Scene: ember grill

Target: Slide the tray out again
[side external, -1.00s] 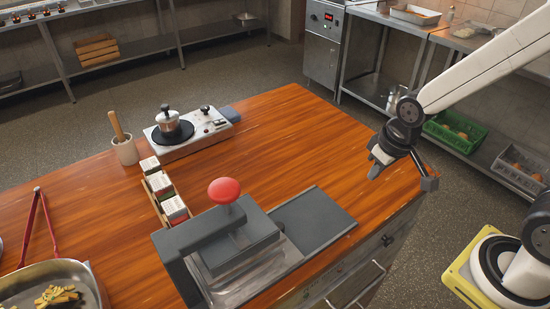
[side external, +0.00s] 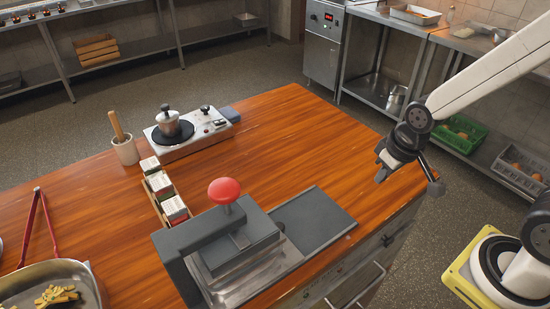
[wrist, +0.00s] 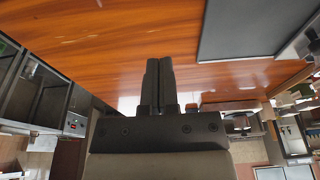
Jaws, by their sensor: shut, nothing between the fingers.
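A grey press with a red knob (side external: 224,190) stands at the table's front edge in the side external view. A silver metal tray (side external: 262,284) shows beneath the press, mostly covered by its grey housing. A flat dark grey plate (side external: 313,219) lies right of the press; part of a dark plate also shows at the upper right in the wrist view (wrist: 250,30). I cannot tell which of these the task calls the tray. My gripper (side external: 381,168) is shut and empty, above the table's right edge, apart from the press and plate. Its closed fingers show in the wrist view (wrist: 160,82).
A hot plate with a small pot (side external: 172,124), a mortar with pestle (side external: 125,150) and a rack of small boxes (side external: 160,185) stand further back. A metal pan of food (side external: 85,285) is at front left. The wooden tabletop (side external: 285,135) is clear at the back right.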

